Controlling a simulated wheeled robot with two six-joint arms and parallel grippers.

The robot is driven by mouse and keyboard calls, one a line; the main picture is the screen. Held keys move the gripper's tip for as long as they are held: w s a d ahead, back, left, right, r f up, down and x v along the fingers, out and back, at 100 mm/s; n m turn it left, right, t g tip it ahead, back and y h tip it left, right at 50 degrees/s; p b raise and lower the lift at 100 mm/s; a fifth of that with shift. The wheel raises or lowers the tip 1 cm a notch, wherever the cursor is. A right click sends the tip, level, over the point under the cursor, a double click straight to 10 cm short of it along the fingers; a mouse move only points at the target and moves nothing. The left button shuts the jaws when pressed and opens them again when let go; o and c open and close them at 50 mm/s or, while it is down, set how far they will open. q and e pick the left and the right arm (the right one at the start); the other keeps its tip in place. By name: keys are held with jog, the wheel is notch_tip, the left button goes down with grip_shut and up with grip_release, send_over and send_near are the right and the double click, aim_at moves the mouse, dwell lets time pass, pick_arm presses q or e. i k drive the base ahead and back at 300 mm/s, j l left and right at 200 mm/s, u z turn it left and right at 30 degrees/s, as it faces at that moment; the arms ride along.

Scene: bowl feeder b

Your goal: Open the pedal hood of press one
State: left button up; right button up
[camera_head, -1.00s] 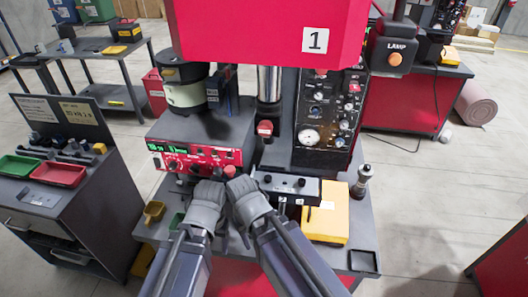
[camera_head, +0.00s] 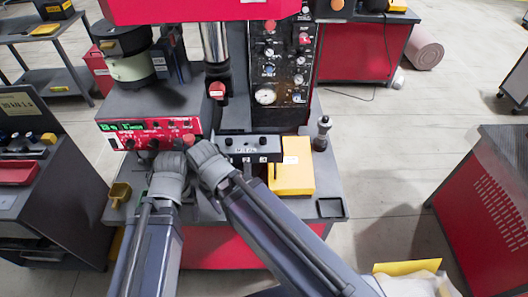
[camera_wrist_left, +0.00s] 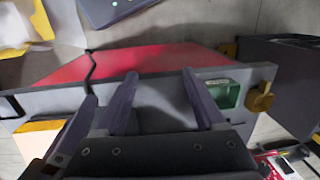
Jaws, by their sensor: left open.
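Press one (camera_head: 235,75) stands ahead, with its red head at the top of the head view and its dark work table (camera_head: 325,180) below. I cannot make out the pedal hood for certain. My left gripper (camera_head: 172,165) is over the table's front part, before the red control box (camera_head: 150,138). In the left wrist view its fingers (camera_wrist_left: 160,80) are spread and empty above the table edge and red front (camera_wrist_left: 150,62). My right gripper (camera_head: 203,155) is close beside it, to the right; its fingertips are hidden in the head view.
A yellow block (camera_head: 292,175) and a black switch box (camera_head: 250,147) are right of my grippers. A yellow scoop (camera_head: 120,194) is left; a green tray (camera_wrist_left: 222,93) shows in the wrist view. A red-sided cabinet (camera_head: 490,205) stands right. Floor between is clear.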

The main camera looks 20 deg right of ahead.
aim_at(295, 176)
jog(key=k+z, duration=0.25)
jog(key=z, duration=0.15)
jog(key=k+l+z, duration=0.1)
jog(key=z, duration=0.3)
jog(key=k+l+z, duration=0.15)
jog(key=k+z, duration=0.25)
jog(key=i, duration=0.1)
